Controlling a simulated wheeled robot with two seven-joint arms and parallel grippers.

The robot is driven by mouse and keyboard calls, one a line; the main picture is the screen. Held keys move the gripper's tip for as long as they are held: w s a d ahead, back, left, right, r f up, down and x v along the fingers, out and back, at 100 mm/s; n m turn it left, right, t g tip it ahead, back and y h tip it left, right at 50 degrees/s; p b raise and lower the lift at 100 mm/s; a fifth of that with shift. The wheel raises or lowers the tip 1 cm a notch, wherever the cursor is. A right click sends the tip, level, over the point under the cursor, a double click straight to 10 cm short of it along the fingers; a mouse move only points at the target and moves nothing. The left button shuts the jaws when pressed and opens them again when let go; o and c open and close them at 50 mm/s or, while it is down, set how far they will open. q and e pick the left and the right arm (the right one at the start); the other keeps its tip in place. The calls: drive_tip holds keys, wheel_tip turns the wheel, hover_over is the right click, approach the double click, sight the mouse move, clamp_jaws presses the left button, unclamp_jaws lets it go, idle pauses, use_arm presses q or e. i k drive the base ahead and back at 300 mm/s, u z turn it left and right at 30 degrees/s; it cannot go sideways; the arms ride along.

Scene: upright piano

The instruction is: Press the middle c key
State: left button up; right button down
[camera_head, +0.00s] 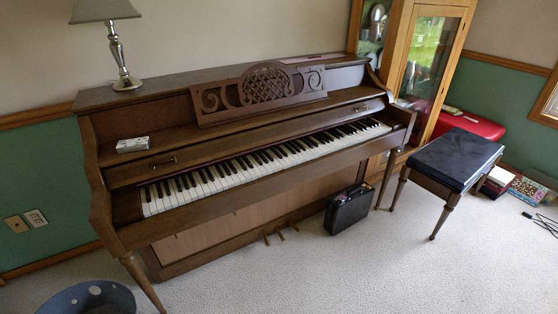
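The brown upright piano (180,110) stands against the wall, seen from its front at an angle. Its keyboard (262,164) is uncovered, with white and black keys running from lower left to upper right. The middle c key lies somewhere near the middle of the row, but the keys are too small to tell which one it is. No key looks pressed. Neither of my grippers shows in the head view.
A black padded bench (456,158) stands right of the piano. A black case (349,209) sits on the carpet below the keyboard. A round grey-blue bin (70,298) is at the bottom left. A lamp (117,50) stands on the piano. Carpet in front is clear.

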sight(285, 165)
drive_tip(key=z, duration=1.2)
drive_tip(key=i, duration=1)
drive_tip(key=u, duration=2.85)
